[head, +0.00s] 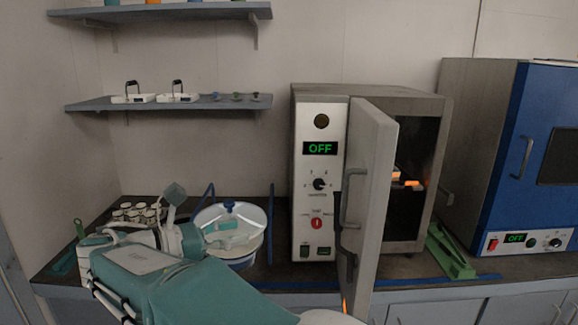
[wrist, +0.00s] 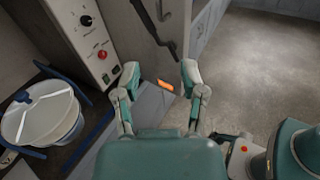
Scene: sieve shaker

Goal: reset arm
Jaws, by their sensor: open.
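My arm, teal and white, is folded low at the left front in the head view, and its end is partly hidden there behind its own links. In the wrist view my gripper (wrist: 160,80) has its two fingers spread wide apart, with nothing between them. It hangs beside the grey oven (head: 319,225), over the counter edge and floor. The oven's door (head: 370,190) stands open towards me, and its display reads OFF. The door and its dark handle (wrist: 152,28) also show ahead of the fingers in the wrist view.
A white lidded vessel (head: 230,246) in a blue frame stands left of the oven; several small jars (head: 135,212) are farther left. A blue oven (head: 530,190) and a green stand (head: 450,252) are at the right. Shelves (head: 170,104) hang above. The floor (wrist: 255,65) is clear.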

